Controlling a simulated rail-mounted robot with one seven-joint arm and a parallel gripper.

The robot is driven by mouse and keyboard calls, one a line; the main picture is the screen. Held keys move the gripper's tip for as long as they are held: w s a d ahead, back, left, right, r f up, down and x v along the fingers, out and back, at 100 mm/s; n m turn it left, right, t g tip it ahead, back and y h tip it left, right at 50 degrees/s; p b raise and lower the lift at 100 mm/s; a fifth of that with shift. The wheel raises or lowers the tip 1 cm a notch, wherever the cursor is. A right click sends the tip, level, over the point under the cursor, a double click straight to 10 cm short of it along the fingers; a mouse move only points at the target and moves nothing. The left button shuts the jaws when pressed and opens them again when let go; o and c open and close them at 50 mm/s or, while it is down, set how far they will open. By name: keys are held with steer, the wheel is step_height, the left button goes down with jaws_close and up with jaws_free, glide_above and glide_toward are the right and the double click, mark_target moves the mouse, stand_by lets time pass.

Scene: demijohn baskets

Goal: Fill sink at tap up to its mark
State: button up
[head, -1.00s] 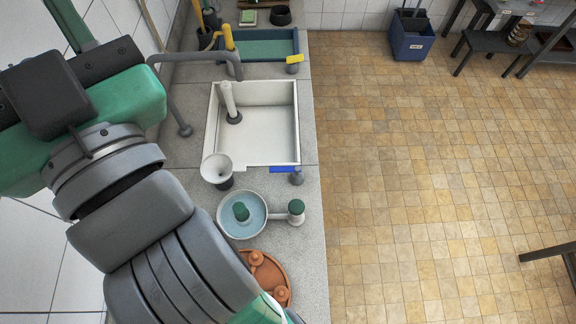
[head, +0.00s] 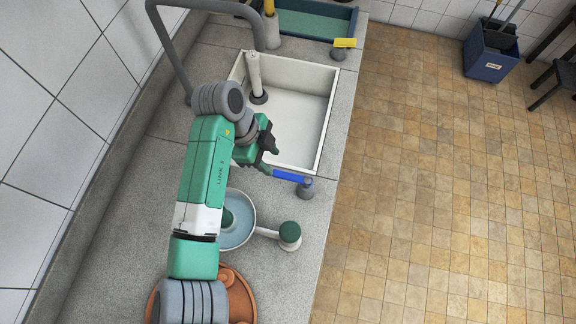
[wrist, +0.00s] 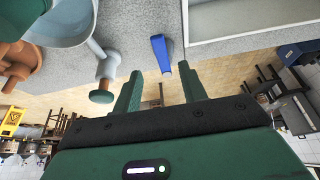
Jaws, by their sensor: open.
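The white sink (head: 327,125) is set in the grey counter; I cannot make out a mark or any water in it. A pale upright pipe (head: 254,72) stands inside at its back left. A grey spout (head: 205,6) arches above the sink's far end. A blue lever (head: 289,176) on a grey base sits at the sink's near right corner, and a yellow lever (head: 344,43) at the far right. My gripper (head: 269,160) is open and empty just left of the blue lever. In the wrist view the blue lever (wrist: 161,52) lies ahead, between the line of my fingers (wrist: 159,72).
A terracotta dish (head: 240,292) is nearer still. A blue-green tray (head: 315,22) is at the back. A blue bucket (head: 488,52) stands on the open tiled floor.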

mark_target(284, 175)
steer(key=x, duration=0.6)
steer(key=shift+d+f, duration=0.2)
steer(key=shift+f, duration=0.15)
jaws_close()
